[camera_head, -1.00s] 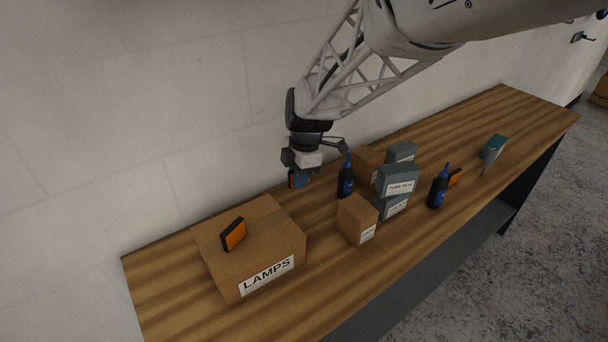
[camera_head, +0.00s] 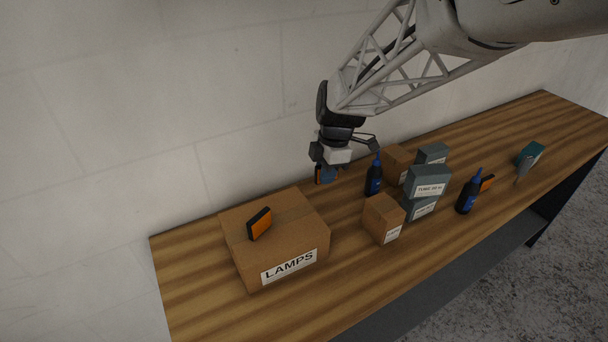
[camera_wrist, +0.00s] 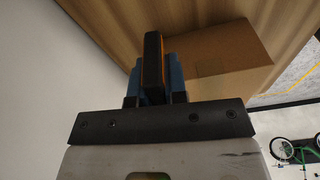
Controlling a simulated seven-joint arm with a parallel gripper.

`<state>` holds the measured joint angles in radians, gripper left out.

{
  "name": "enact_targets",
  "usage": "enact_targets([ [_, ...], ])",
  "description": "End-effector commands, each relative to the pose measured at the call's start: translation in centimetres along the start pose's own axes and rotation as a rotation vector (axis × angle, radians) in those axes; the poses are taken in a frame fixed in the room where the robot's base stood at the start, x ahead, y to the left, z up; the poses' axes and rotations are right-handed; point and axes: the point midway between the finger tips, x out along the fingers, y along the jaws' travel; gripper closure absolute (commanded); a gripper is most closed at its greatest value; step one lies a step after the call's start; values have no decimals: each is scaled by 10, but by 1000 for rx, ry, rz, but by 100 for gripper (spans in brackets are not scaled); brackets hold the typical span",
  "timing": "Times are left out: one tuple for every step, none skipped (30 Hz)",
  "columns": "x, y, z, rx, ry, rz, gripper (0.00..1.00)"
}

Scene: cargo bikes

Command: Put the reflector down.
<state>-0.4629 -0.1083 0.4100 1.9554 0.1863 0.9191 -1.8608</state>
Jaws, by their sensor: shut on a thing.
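My gripper (camera_head: 326,176) is at the back of the bench, near the wall, behind the right end of the LAMPS box (camera_head: 290,206). Its blue fingers are shut on a reflector (camera_wrist: 153,62), a black-edged slab with an orange face, seen nearly edge-on in the wrist view. A second orange reflector (camera_head: 260,225) stands tilted on top of the LAMPS box. A third orange reflector (camera_head: 488,183) is partly hidden behind a dark bottle at the right.
A dark bottle (camera_head: 374,178) stands close to the right of my gripper. Cardboard boxes (camera_head: 383,218) and stacked grey boxes (camera_head: 429,181) stand beyond it. Another bottle (camera_head: 468,192) and a teal item (camera_head: 530,155) are farther right. Bare wooden bench (camera_head: 200,290) shows at front left.

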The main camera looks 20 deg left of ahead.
Motion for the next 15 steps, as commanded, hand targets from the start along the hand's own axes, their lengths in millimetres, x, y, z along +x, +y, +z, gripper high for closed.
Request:
enact_targets([
  [-2, -5, -5, -4, 0, 1, 100],
  [-3, -8, -8, -7, 0, 0, 100],
  [-4, -13, -12, -10, 0, -1, 100],
  [-6, -17, -15, -13, 0, -1, 100],
  [-8, -21, -19, -17, 0, 0, 100],
  [-9, -27, -23, -21, 0, -1, 100],
  [-10, -32, -27, -24, 0, -2, 100],
  [-12, -36, -30, -27, 0, -2, 100],
  [-14, -43, -35, -32, 0, -2, 100],
  [-15, -48, -39, -36, 0, -3, 100],
  [-16, -53, -43, -40, 0, -4, 100],
  [-17, -60, -48, -45, 0, -5, 100],
  [-18, -65, -51, -48, 0, -5, 100],
  [-20, -70, -54, -51, 0, -6, 100],
  [-21, -77, -59, -56, 0, -7, 100],
])
